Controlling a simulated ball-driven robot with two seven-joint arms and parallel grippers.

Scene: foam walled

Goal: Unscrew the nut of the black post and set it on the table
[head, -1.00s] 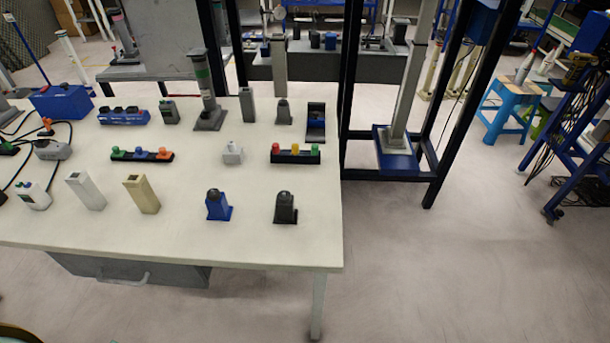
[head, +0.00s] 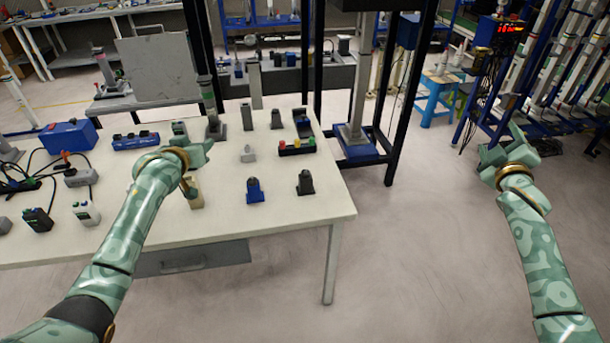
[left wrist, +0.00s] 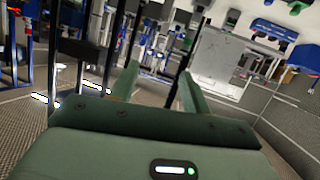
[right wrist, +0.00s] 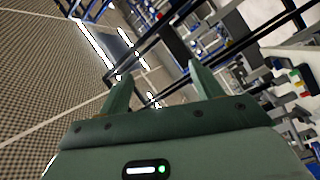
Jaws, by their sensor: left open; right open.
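The black post (head: 305,185) stands upright near the table's front right corner in the head view. A small dark grey nut (head: 304,173) appears to sit on its top; its details are too small to tell. My left gripper (head: 200,150) is open and empty above the table, well to the left of the post. Its spread fingers show in the left wrist view (left wrist: 158,82). My right gripper (head: 502,146) is open and empty over the floor, right of the table and apart from the post. Its fingers show in the right wrist view (right wrist: 157,82).
A blue post (head: 255,192) stands left of the black post. A rack with coloured pieces (head: 297,147) and a white block (head: 248,154) stand behind. The table (head: 290,225) is bare in front of the posts.

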